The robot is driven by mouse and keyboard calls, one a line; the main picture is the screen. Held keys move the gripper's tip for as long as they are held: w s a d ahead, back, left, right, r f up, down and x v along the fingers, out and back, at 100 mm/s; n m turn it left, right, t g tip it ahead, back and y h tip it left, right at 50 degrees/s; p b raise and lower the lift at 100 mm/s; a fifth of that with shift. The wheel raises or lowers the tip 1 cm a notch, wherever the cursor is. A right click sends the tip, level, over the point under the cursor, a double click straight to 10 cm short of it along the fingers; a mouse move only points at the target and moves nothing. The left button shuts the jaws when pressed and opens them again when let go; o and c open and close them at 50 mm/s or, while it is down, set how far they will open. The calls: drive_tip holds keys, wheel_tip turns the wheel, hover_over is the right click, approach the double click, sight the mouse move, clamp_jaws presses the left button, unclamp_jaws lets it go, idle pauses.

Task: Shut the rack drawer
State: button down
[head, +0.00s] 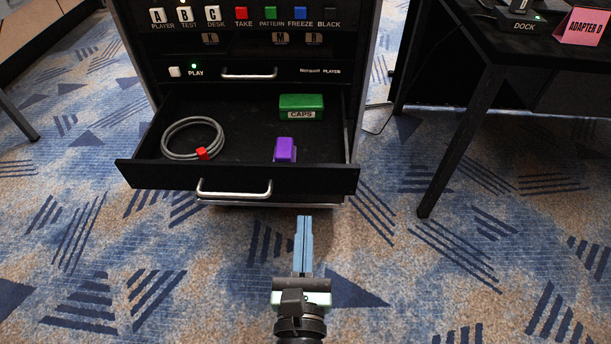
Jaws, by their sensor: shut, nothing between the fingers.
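The black rack drawer (140,176) is pulled out from the lower part of the rack (356,60). Its front carries a silver bar handle (234,194). Inside lie a coiled grey cable (168,140) with a red tie at the left, a green box marked CAPS (301,103) at the back right and a purple block (285,150) near the front. My gripper (304,218) is shut and empty. It points toward the drawer, below and right of the handle in the picture.
Above the drawer are a player panel with its own handle (249,76) and a row of colored buttons (241,14). A black table (480,55) with a dock and a pink ADAPTER D card (583,27) stands at the right. Patterned carpet (110,270) is clear in front.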

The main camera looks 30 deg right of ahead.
sight(307, 169)
drive_tip(key=x, duration=1)
drive_tip(key=shift+d, duration=0.1)
drive_tip(key=shift+w, duration=0.1)
